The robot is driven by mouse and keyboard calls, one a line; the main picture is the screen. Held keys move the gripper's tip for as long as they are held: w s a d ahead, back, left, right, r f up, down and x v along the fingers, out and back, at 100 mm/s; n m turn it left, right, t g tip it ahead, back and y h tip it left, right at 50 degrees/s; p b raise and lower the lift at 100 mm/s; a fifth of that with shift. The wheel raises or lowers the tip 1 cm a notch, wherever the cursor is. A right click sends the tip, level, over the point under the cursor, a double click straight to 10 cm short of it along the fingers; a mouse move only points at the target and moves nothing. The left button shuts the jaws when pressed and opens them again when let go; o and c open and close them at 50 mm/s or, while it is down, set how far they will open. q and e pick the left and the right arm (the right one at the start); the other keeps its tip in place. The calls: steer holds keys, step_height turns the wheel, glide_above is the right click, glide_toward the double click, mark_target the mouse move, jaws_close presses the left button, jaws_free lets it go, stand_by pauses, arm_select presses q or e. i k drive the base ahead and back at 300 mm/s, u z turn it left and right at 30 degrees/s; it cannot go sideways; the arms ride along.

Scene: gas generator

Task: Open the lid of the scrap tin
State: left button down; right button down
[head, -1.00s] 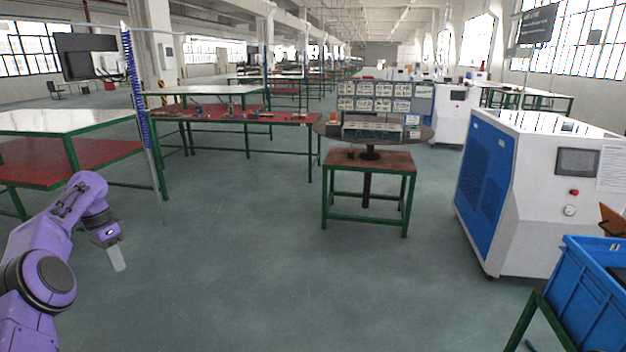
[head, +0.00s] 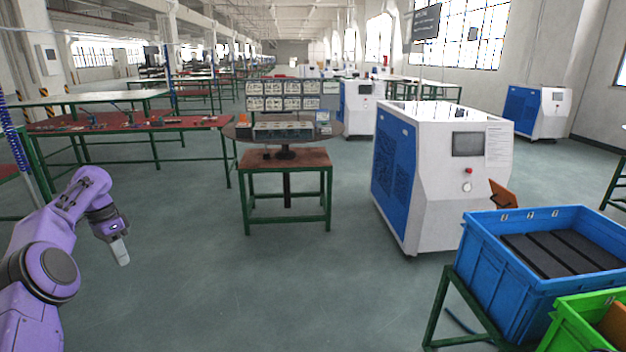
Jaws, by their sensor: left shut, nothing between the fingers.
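I cannot make out a scrap tin or its lid in the head view. My left gripper (head: 121,252) is at the lower left, on the purple arm. It points down over the open floor, shut and empty, touching nothing. My right gripper is not in view.
A blue crate (head: 508,298) with dark slabs stands on a green-framed stand at the lower right, beside a green crate (head: 565,325). A white and blue machine (head: 440,205) stands behind it. A small table (head: 262,161) with a round top above is ahead. Floor (head: 240,290) is clear between.

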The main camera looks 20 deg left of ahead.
mark_target(503, 198)
steer(key=i, duration=2.35)
steer(key=z, duration=1.55)
